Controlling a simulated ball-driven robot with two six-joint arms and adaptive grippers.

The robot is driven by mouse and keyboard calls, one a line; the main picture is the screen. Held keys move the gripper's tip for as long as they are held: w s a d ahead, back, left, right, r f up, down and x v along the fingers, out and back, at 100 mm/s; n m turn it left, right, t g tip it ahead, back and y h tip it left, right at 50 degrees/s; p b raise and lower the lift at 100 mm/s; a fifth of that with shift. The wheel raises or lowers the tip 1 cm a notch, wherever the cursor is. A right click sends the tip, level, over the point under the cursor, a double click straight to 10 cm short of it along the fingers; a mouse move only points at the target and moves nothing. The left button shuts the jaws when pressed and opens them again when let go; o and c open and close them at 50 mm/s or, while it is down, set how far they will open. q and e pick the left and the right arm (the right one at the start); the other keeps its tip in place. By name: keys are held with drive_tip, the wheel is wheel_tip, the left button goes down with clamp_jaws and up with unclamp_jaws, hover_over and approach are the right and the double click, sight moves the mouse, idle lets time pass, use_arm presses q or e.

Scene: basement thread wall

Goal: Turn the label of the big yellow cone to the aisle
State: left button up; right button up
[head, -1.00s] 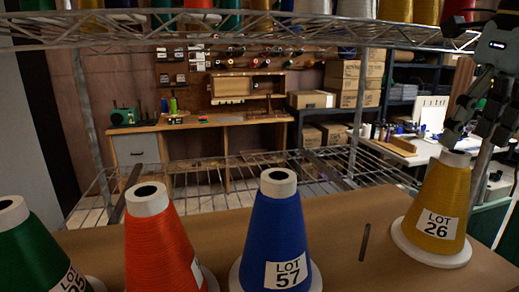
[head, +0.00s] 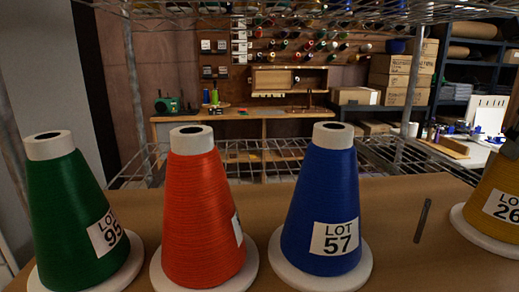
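The big yellow cone (head: 484,200) stands upright on its white round base at the right edge, partly cut off. Its white label reading LOT 26 (head: 503,206) faces my camera, turned somewhat to the right, and its right end is cut off. A dark part of my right gripper (head: 512,146) shows at the right edge, at the top of the yellow cone. Most of this gripper is out of the picture, so its opening and any contact with the cone cannot be told. My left gripper is not in view.
A blue cone (head: 322,200), a red cone (head: 203,215) and a green cone (head: 62,215) stand left of it on the brown shelf board (head: 400,240). Wire shelving (head: 280,152) lies behind.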

drive_tip(key=c, duration=0.5)
drive_tip(key=shift+r, duration=0.2)
drive_tip(key=n+y+p, duration=0.1)
drive_tip(key=n, duration=0.4)
drive_tip(key=n+g+p, duration=0.1)
drive_tip(key=n+p, duration=0.1)
drive_tip(key=n, duration=0.3)
drive_tip(key=shift+y, duration=0.4)
drive_tip(key=shift+f+b, duration=0.25)
drive_tip(key=shift+b, duration=0.15)
drive_tip(key=o, duration=1.2)
